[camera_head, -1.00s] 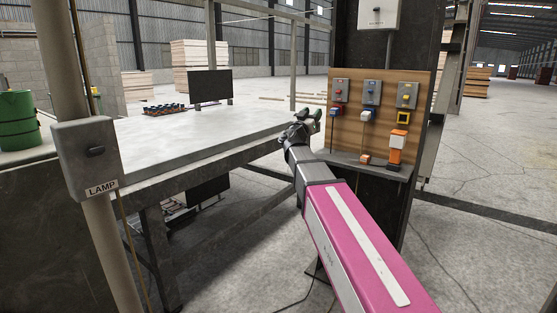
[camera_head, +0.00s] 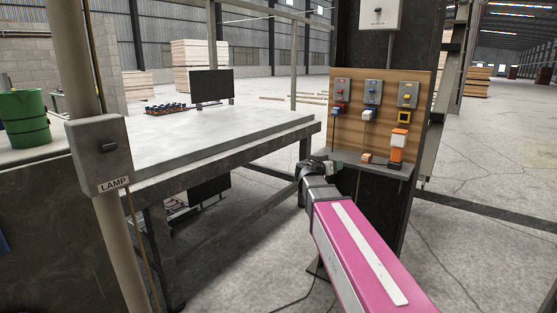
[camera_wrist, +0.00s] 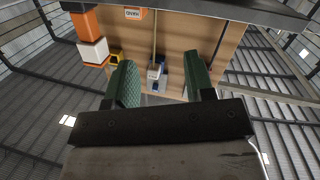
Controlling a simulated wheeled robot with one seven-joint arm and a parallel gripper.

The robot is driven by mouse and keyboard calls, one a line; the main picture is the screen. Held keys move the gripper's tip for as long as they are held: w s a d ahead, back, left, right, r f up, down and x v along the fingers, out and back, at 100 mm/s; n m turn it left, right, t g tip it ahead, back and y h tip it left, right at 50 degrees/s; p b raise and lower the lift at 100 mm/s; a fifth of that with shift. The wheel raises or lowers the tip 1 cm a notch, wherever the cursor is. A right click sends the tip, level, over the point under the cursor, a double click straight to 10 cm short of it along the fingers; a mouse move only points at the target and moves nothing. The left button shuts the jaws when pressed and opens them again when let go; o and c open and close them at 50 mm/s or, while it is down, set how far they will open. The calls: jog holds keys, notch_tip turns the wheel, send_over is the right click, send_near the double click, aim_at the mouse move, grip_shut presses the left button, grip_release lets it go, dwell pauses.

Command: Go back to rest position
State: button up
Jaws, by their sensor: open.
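My gripper (camera_head: 330,164) is at the end of my pink arm in the head view, low in front of the wooden socket board and just by the shelf's left part. In the wrist view its two green ribbed fingers (camera_wrist: 163,85) stand wide apart with nothing between them. The wooden board (camera_head: 350,130) carries several grey switch boxes, and blue, red and yellow sockets. An orange and white plug block (camera_head: 398,146) stands on the shelf at the right; it shows at the upper left in the wrist view (camera_wrist: 90,40).
A grey shelf (camera_head: 345,158) juts out below the board. A large grey workbench (camera_head: 220,137) stands at the left. A box marked LAMP (camera_head: 100,150) sits on a post in the left foreground. A green drum (camera_head: 25,118) stands far left. Open concrete floor lies at the right.

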jog(key=s+f+n+g+y, duration=0.1)
jog(key=s+f+g+y, duration=0.15)
jog(key=s+f, duration=0.45)
jog(key=s+d+f+n+g+y, duration=0.1)
jog(key=s+f+n+g+y, duration=0.2)
jog(key=f, duration=0.8)
jog(key=s+f+g+y, duration=0.2)
jog(key=s+f+g, duration=0.1)
jog(key=s+f, duration=0.4)
jog(key=s+a+f+n+g+y, duration=0.2)
jog(key=s+a+f+y, duration=0.2)
jog(key=s+f, duration=0.4)
jog(key=shift+n+g+y, duration=0.35)
jog(key=shift+n+y, duration=0.05)
jog(key=shift+y, duration=0.05)
jog(key=shift+f, duration=0.1)
